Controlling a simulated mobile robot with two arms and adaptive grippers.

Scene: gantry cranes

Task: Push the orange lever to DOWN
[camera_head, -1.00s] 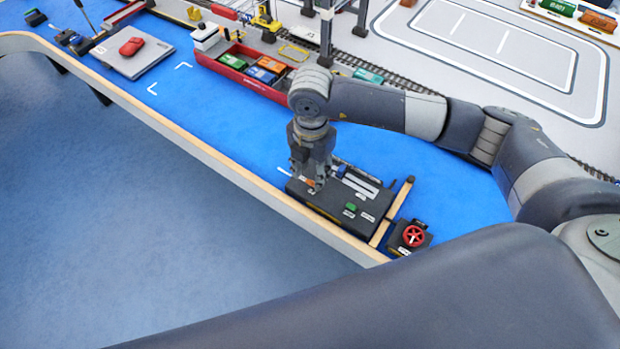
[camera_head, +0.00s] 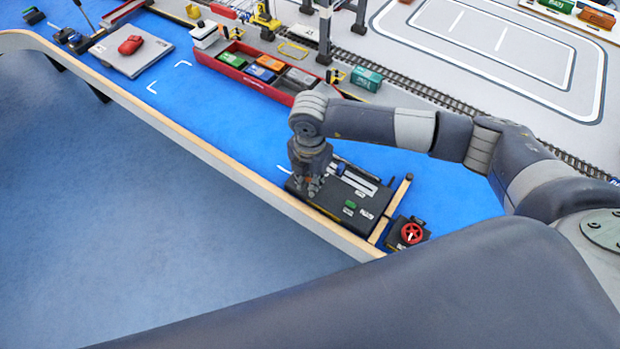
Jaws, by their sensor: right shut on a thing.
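A dark control box (camera_head: 345,212) lies on the blue mat near the front edge, with a green button (camera_head: 350,204) and pale labels on top. My right gripper (camera_head: 311,190) points down over the left end of this box, its fingers closed together low at the box top. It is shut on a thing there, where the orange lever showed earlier. The lever itself is hidden behind the fingers, so its position cannot be read. My left gripper is not in view.
A red barge (camera_head: 250,78) with containers lies behind. The blue mat (camera_head: 220,125) left of my gripper is mostly clear.

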